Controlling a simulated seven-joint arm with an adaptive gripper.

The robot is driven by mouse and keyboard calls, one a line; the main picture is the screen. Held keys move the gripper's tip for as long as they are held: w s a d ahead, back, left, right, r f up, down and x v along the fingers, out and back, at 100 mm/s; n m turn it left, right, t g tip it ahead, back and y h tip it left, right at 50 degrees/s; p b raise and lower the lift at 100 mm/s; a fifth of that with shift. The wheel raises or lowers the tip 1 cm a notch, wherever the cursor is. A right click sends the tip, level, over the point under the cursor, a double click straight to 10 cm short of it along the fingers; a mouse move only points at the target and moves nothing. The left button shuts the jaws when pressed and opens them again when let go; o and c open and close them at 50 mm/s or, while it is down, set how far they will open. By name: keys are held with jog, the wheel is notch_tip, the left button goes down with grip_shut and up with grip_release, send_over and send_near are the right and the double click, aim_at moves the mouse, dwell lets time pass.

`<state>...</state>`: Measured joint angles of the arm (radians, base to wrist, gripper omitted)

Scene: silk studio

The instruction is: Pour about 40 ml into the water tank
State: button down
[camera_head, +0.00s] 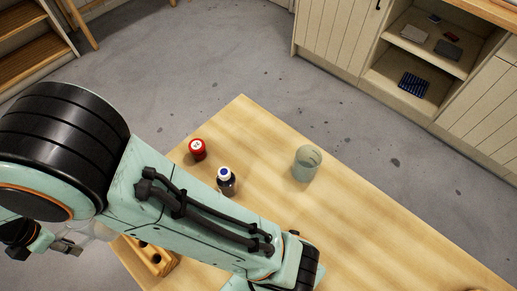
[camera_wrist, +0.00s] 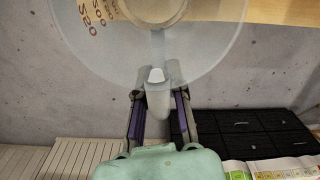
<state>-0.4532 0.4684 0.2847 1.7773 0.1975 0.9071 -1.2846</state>
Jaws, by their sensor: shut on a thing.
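A clear measuring jug (camera_wrist: 225,45) with orange volume marks fills the upper part of the wrist view. My gripper (camera_wrist: 160,105) is shut on the jug's handle. In the head view my gripper (camera_head: 70,245) is at the lower left, beyond the table's left edge; the jug is faint there and mostly hidden behind my arm. I cannot tell how much liquid is in the jug. A translucent grey-green cylindrical container (camera_head: 307,164) stands upright on the wooden table, right of my arm and apart from the gripper; it may be the water tank.
On the wooden table (camera_head: 390,225) stand a red-lidded jar (camera_head: 197,149) and a dark bottle with a white-and-blue cap (camera_head: 226,181), close to my arm. A wooden rack with holes (camera_head: 150,257) is at the lower left. The table right of the container is mostly clear.

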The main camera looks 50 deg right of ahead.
notch_tip(320, 180, up, 3)
jog(key=shift+r, duration=1.1)
jog(key=w+d+m, duration=0.3)
jog(key=d+m, duration=0.1)
jog(key=d, duration=0.7)
jog(key=w+d+m, duration=0.3)
jog(key=d, duration=0.9)
jog(key=s+d+m, duration=0.4)
jog(key=d, duration=0.7)
jog(key=s+d+m, duration=0.4)
jog(key=s+d, duration=0.1)
jog(key=d, duration=0.6)
notch_tip(320, 180, down, 18)
jog(key=shift+w+a+r, duration=0.1)
